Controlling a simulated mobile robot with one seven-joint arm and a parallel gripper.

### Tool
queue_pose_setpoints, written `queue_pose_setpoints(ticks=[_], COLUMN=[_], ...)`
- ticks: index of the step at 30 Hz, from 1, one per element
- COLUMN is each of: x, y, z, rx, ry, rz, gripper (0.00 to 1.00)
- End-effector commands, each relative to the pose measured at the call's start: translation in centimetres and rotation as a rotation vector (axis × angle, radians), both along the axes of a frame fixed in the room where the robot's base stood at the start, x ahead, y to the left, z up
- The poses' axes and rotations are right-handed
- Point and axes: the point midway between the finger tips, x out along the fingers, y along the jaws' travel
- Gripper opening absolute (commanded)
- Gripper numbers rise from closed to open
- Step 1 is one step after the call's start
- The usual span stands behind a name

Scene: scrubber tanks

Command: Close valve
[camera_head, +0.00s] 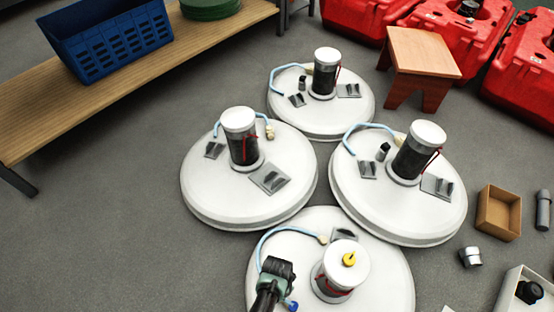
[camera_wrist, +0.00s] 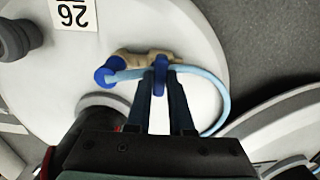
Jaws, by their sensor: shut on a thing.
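The valve in the wrist view has a beige body (camera_wrist: 145,57), a blue handle (camera_wrist: 160,76) and a rounded blue end (camera_wrist: 107,70). A light blue hose (camera_wrist: 215,88) curves away from it over a white tank lid. My gripper (camera_wrist: 161,78) has its two dark fingers on either side of the blue handle, shut on it. In the head view my gripper (camera_head: 276,270) is low over the left part of the nearest white round tank (camera_head: 385,265). A small blue piece (camera_head: 292,306) shows beside it. The arm hides most of the valve there.
Several more white tanks with upright dark cylinders stand close behind, such as the left one (camera_head: 215,190). The nearest tank's white-capped cylinder (camera_head: 343,265) rises just right of my gripper. A wooden shelf (camera_head: 200,40) is at upper left; a small open box (camera_head: 498,212) lies right.

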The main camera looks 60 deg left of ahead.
Motion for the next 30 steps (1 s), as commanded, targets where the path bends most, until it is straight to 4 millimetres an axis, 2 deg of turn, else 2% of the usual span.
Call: queue_pose_setpoints(ticks=[16, 17, 21, 30], x=[0.11, 0.11, 0.08, 0.04], y=[0.0, 0.0, 0.0, 0.01], z=[-0.03, -0.02, -0.02, 0.08], rx=[0.002, 0.002, 0.0, 0.0], ry=[-0.003, -0.003, -0.002, -0.001], rz=[-0.029, -0.029, -0.028, -0.025], gripper=[0.0, 0.23, 0.49, 0.5])
